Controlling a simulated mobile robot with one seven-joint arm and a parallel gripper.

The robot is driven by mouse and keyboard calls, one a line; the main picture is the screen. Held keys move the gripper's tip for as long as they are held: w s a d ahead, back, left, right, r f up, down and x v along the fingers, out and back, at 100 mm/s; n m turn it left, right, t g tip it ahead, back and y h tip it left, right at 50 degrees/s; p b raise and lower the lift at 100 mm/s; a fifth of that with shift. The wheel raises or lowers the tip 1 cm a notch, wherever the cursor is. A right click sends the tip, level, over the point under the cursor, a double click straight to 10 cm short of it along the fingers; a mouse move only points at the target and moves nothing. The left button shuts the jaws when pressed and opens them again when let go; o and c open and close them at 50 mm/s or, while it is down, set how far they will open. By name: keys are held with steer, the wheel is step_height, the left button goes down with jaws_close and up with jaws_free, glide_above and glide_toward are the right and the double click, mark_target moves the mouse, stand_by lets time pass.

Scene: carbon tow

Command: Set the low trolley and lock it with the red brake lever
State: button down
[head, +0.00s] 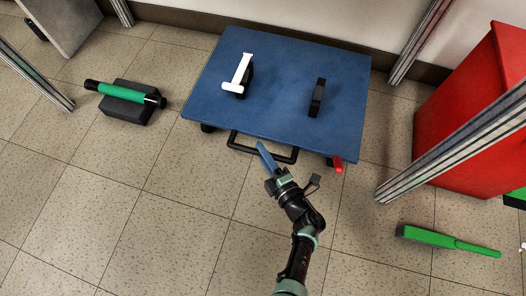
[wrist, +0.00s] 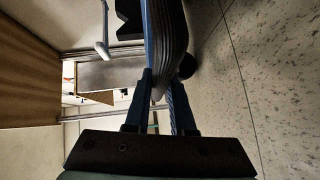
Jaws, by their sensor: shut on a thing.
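The low trolley has a flat blue deck (head: 275,90) and stands on the tiled floor in the head view. A black loop handle (head: 240,148) sticks out from its near edge. The red brake lever (head: 338,164) is at the near right corner, tilted down and apart from my gripper. My gripper (head: 266,158) is at the handle's bar, with its blue fingers on it. The exact contact is partly hidden in the head view.
A white T-shaped piece (head: 238,74) and a black cradle (head: 317,97) are on the deck. A green roll (head: 124,93) lies on a dark block at left. A red cabinet (head: 470,110), a metal post (head: 450,150) and a green brush (head: 445,240) are at right. The near-left floor is clear.

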stand_by(0.4)
steer(key=s+a+p, duration=0.1)
steer(key=s+a, duration=0.2)
steer(key=s, duration=0.7)
steer(key=s+a+p, duration=0.1)
steer(key=s+a, duration=0.3)
steer(key=s, duration=0.7)
steer(key=s+a+p, duration=0.1)
steer(key=s+a, duration=0.2)
steer(key=s, duration=0.8)
steer(key=shift+s+a, duration=0.15)
steer(key=c, duration=0.8)
jaws_free()
steer(key=shift+o, duration=0.2)
steer(key=shift+s, duration=0.1)
steer(key=p+v, duration=0.2)
steer(key=v, duration=1)
steer(key=shift+s, duration=0.35)
steer(key=shift+s, duration=0.1)
